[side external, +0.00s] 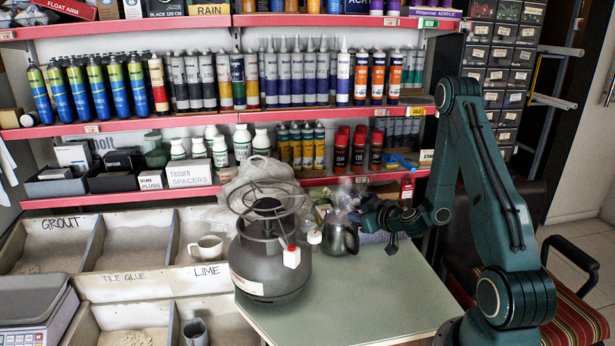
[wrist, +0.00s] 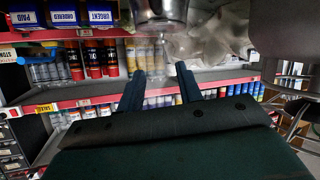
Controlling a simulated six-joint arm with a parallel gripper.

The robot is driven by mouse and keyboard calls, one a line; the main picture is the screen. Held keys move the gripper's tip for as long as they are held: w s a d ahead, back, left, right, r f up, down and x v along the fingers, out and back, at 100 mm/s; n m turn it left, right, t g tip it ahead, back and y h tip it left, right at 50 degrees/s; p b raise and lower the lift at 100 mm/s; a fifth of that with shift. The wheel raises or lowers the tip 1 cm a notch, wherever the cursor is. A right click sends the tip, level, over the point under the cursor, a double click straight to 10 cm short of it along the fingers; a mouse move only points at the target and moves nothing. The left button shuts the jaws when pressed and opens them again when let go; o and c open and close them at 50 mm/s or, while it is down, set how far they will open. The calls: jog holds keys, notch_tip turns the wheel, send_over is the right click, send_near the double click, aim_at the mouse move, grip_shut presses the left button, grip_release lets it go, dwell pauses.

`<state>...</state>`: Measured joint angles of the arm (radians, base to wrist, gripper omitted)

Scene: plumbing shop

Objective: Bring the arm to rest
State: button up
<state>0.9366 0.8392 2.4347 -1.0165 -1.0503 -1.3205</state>
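My gripper (side external: 378,228) is at the right of the table (side external: 370,295), beside a dark metal jug (side external: 341,239). In the wrist view its two fingers (wrist: 160,85) stand apart, with a clear gap and nothing held between them. The jug's shiny metal body (wrist: 160,12) shows at the top of the wrist view, beyond the fingertips. The jug stands upright on the green table top. My gripper looks very near it in the side view; I cannot tell whether they touch.
A grey gas cylinder with a burner (side external: 270,265) stands left of the jug. A plastic bag (side external: 262,172) lies behind it. Shelves of tubes and bottles (side external: 250,80) rise behind. Bins with a white mug (side external: 207,248) are left; a chair (side external: 575,300) is right. The table's front is clear.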

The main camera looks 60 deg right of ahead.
dwell(0.4)
jog(key=w+a+r+n+g+y, duration=0.1)
jog(key=a+r+n+y, duration=0.4)
jog(key=a, duration=0.6)
jog(key=a+r+n+g+y, duration=0.1)
jog(key=a+r+n+y, duration=0.15)
jog(key=a+r, duration=0.65)
jog(key=s+a+r+m+g, duration=0.2)
jog(key=s+a+r, duration=0.2)
jog(key=s, duration=0.6)
jog(key=s+a+r+m+g+h, duration=0.1)
jog(key=s+a+r, duration=0.3)
jog(key=s, duration=0.7)
jog(key=shift+m+g, duration=0.65)
jog(key=shift+g, duration=0.15)
jog(key=shift+a, duration=0.1)
